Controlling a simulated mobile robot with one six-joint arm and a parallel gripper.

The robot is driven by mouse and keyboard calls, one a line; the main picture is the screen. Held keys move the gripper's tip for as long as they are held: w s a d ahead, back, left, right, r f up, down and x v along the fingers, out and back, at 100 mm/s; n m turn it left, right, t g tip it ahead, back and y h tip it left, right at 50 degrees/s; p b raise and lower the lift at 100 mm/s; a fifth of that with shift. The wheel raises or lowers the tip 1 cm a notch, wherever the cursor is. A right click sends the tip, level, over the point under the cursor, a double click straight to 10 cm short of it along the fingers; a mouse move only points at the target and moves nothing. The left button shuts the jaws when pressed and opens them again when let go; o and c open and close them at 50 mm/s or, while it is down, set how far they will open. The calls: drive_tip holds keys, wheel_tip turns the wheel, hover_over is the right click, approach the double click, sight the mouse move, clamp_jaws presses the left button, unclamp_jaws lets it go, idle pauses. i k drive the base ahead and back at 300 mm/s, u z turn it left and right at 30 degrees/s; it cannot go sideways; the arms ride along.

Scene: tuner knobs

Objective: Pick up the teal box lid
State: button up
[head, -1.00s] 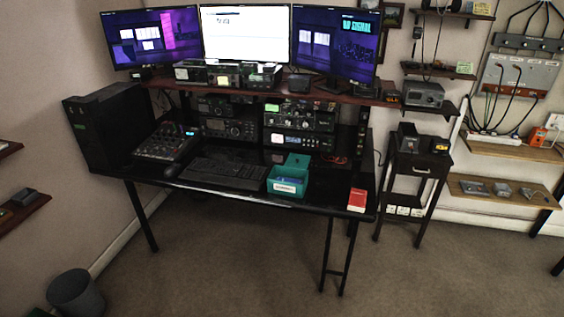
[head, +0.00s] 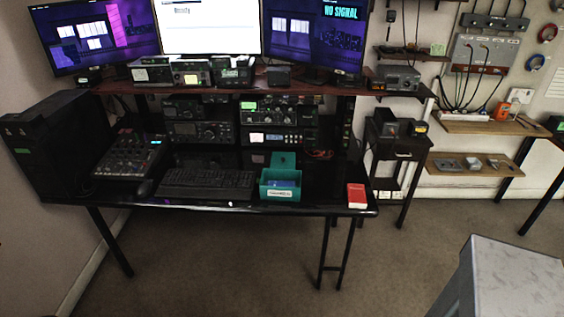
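The teal box (head: 280,195) stands near the front edge of the black desk, right of the keyboard. It is open at the top, has a white label on its front, and holds something blue. The teal lid (head: 284,160) is a flat piece of the same colour at the back of the box, seemingly tilted up. I cannot tell whether it is joined to the box or only leans there. My gripper is not in view.
The keyboard (head: 207,182) lies left of the box, and a red book (head: 357,195) lies right of it. Radios (head: 276,139) stand behind, under the monitor shelf (head: 330,88). A pale grey shape at the lower right may be my own body.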

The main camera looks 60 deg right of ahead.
sight(280, 160)
drive_tip(key=z, duration=0.25)
drive_tip(key=i, duration=0.9)
drive_tip(key=z, duration=0.25)
